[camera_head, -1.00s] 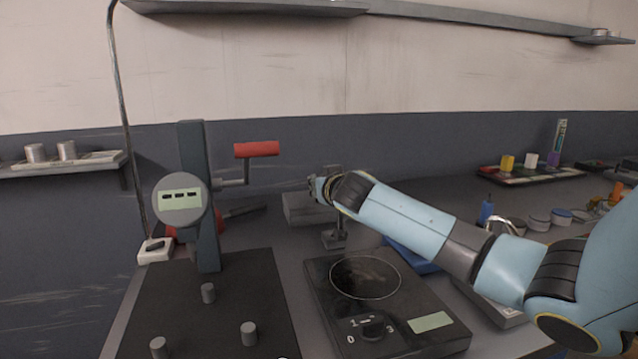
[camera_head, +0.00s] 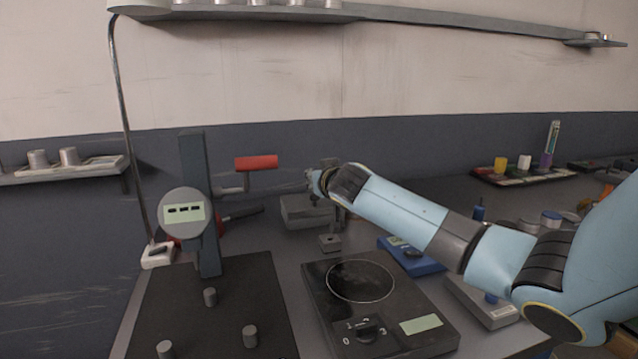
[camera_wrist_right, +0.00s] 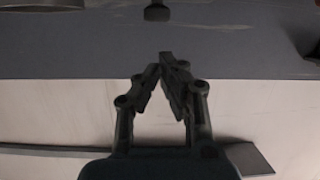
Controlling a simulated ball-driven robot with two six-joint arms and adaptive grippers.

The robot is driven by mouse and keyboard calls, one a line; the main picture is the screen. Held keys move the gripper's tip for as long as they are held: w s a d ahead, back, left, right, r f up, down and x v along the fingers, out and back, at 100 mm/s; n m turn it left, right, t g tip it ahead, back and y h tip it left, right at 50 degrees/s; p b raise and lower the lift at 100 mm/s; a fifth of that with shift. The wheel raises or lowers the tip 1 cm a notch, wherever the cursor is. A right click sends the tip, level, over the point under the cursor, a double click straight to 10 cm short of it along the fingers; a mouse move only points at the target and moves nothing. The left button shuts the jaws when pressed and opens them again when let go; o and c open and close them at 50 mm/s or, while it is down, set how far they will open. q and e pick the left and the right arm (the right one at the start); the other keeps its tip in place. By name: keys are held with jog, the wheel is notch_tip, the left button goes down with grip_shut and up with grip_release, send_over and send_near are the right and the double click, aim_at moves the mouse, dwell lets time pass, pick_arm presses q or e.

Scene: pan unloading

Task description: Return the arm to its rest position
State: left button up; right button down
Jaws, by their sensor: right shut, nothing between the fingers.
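My right arm (camera_head: 405,215) comes in from the right and reaches over the back of the worktop. Its wrist end is near the grey block (camera_head: 305,212), above the hot plate. In the head view the right gripper is mostly hidden behind the wrist. In the right wrist view the right gripper (camera_wrist_right: 165,65) has its fingertips together with nothing between them. My left gripper is in no view.
A black hot plate (camera_head: 325,310) with a round ring stands below the arm. A blue device (camera_head: 425,264) and a grey scale (camera_head: 490,310) lie to its right. Shelves line the wall.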

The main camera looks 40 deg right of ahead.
jog(key=s+a+f+b, duration=0.2)
jog(key=s+a, duration=0.2)
jog(key=s, duration=0.4)
jog(key=shift+a+f+b, duration=0.2)
jog(key=shift+f+b, duration=0.1)
jog(key=shift+b, duration=0.1)
jog(key=shift+s+r, duration=0.1)
